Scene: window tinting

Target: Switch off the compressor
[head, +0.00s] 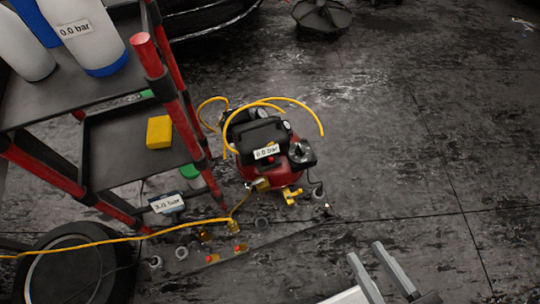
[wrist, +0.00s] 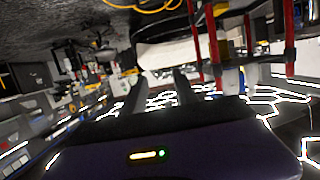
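The compressor (head: 268,150) stands on the dark floor near the middle of the head view. It has a red body, a black top, gauges and a label reading "0.0 bar". A yellow hose (head: 322,125) loops over it. Its switch cannot be made out for certain. My gripper (head: 365,251) shows at the bottom right of the head view, with two grey fingers apart and nothing between them. It is apart from the compressor, below and right of it in the picture. In the wrist view the fingers (wrist: 158,80) are also spread and empty; the compressor is not clearly visible there.
A red-and-black shelf cart (head: 110,150) stands left of the compressor, carrying bottles and a yellow block (head: 159,132). A tyre (head: 75,270), a hose and small fittings (head: 213,258) lie on the floor below. The floor (head: 420,140) at right is clear.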

